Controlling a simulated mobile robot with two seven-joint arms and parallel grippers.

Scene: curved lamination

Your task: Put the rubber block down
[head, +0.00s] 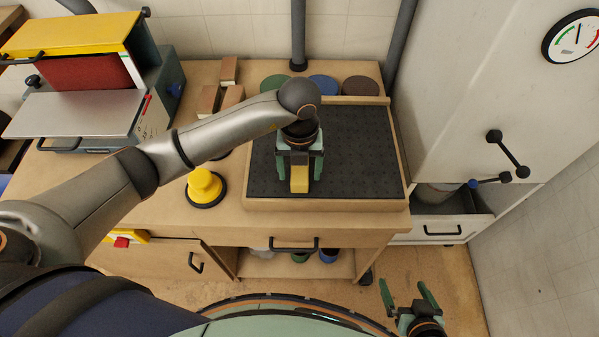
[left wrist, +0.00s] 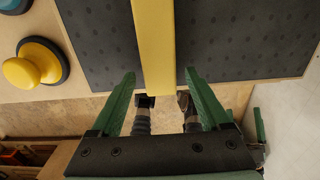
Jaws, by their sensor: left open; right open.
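The yellow rubber block (head: 299,179) is on or just above the dark perforated mat (head: 355,150) of the wooden-framed downdraft panel, near its front edge. In the left wrist view the block (left wrist: 155,45) is a long yellow bar reaching down between the fingers. My left gripper (head: 299,172) is open, pointing down, with a green finger on each side of the block. In the left wrist view gaps show between the block and both fingers (left wrist: 158,78). Whether the block's underside touches the mat is hidden. My right gripper (head: 410,292) is open and empty, low in front of the bench.
A yellow round-handled sander (head: 205,183) stands left of the panel. Brown blocks (head: 208,101) and green, blue and brown discs (head: 323,84) lie behind. A belt sander machine (head: 95,85) stands at the left, a white cabinet (head: 470,80) at the right. The mat's right side is clear.

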